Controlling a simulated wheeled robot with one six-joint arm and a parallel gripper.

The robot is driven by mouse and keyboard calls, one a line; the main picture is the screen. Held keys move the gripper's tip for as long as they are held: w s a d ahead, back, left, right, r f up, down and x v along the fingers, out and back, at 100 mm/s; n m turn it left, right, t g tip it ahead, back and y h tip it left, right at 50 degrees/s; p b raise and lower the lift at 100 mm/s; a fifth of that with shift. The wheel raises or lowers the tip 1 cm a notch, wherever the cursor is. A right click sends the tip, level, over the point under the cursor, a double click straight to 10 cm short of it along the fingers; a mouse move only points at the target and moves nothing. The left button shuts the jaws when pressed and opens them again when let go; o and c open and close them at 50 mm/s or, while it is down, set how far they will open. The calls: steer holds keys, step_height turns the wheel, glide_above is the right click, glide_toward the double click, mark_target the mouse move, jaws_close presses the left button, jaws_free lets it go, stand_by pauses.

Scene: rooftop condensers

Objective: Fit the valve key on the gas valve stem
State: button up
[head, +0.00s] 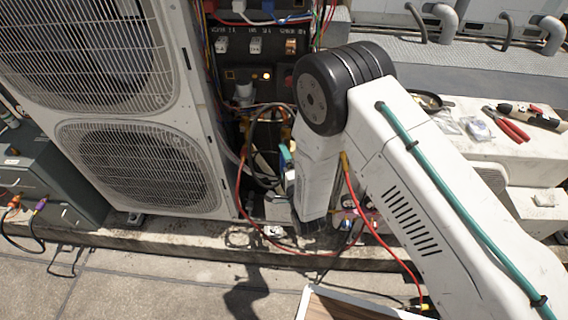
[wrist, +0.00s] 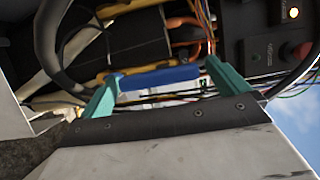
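My gripper (wrist: 163,70) has two teal fingers, set wide apart. In the head view my gripper (head: 286,158) reaches into the dark open bay at the condenser's right side, largely hidden by my wrist. A blue bar (wrist: 160,77) lies across the space between the fingers in the wrist view. Its left end is close to the left finger, and a narrow gap shows at the right finger. It may be the valve key's handle; I cannot tell whether it touches either finger. No key socket or gas valve stem can be made out clearly among the cables.
The white condenser (head: 135,165) stands left of my arm, and cables hang in its open bay. A red hose (head: 241,195) loops beside my wrist. A white ledge (head: 480,150) at right holds red-handled pliers (head: 508,125). A grey case (head: 45,180) stands at far left.

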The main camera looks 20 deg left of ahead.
steer(key=s+d+f+n+g+h, duration=0.7)
steer(key=s+d+n+g, duration=0.1)
steer(key=s+d+g, duration=0.15)
steer(key=s+d+r+n+g+h, duration=0.2)
steer(key=s+d+r+n+g, duration=0.1)
steer(key=d+r, duration=0.85)
steer(key=s+d+r+n+g+h, duration=0.3)
steer(key=d+r, duration=0.5)
steer(key=r, duration=0.7)
steer(key=s+d+r+m+t, duration=0.1)
steer(key=s+d+r, duration=0.5)
steer(key=d+r, duration=0.2)
steer(key=s+d+r+m+t+y, duration=0.1)
steer(key=s+d+r+m, duration=0.1)
steer(key=s+d+r, duration=0.4)
step_height(320, 180, up, 5)
steer(key=shift+s+d+r, duration=0.2)
steer(key=shift+s+d, duration=0.2)
steer(key=shift+d, duration=0.5)
